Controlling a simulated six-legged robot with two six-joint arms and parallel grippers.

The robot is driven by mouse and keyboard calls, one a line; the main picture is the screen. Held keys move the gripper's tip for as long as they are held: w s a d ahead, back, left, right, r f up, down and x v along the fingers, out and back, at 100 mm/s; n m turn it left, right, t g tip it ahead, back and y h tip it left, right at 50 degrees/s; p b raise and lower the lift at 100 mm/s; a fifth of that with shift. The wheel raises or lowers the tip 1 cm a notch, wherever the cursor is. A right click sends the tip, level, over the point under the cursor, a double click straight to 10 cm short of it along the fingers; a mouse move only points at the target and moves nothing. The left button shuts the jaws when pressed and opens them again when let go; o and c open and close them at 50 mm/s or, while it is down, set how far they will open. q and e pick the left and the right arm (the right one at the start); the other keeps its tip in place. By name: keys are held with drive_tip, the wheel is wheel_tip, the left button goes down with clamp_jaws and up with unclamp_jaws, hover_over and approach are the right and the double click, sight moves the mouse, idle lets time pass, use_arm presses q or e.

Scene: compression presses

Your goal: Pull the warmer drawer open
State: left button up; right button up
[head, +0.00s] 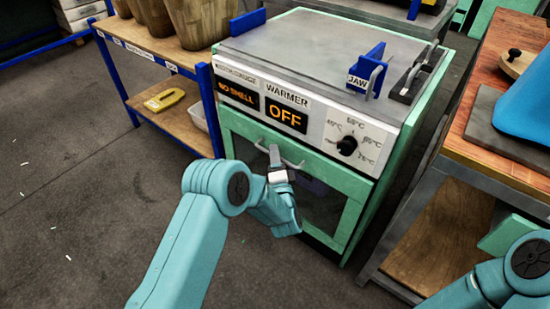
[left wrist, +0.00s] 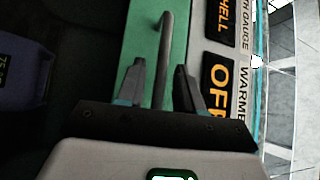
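The warmer (head: 315,130) is a green cabinet with a steel top and a white panel reading WARMER and OFF. Its green-framed drawer front (head: 352,215) with a dark window is below the panel and looks shut. A grey bar handle (head: 292,164) runs across its upper part; the handle also shows in the left wrist view (left wrist: 166,45). My left gripper (head: 275,158) is at the handle. In the left wrist view its fingers (left wrist: 160,85) are apart, one on each side of the bar, with gaps showing. My right gripper is out of view; only part of that arm shows lower right.
A blue-framed shelf (head: 205,85) with wooden buckets (head: 195,22) stands left of the warmer. A wooden-topped bench (head: 520,175) with a blue item is on the right. A blue JAW holder (head: 368,75) is on the warmer top. The floor in front is clear.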

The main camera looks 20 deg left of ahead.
use_arm(q)
drive_tip(key=shift+w+a, duration=0.1)
drive_tip(key=shift+w, duration=0.05)
clamp_jaws()
drive_tip(key=shift+s, duration=0.2)
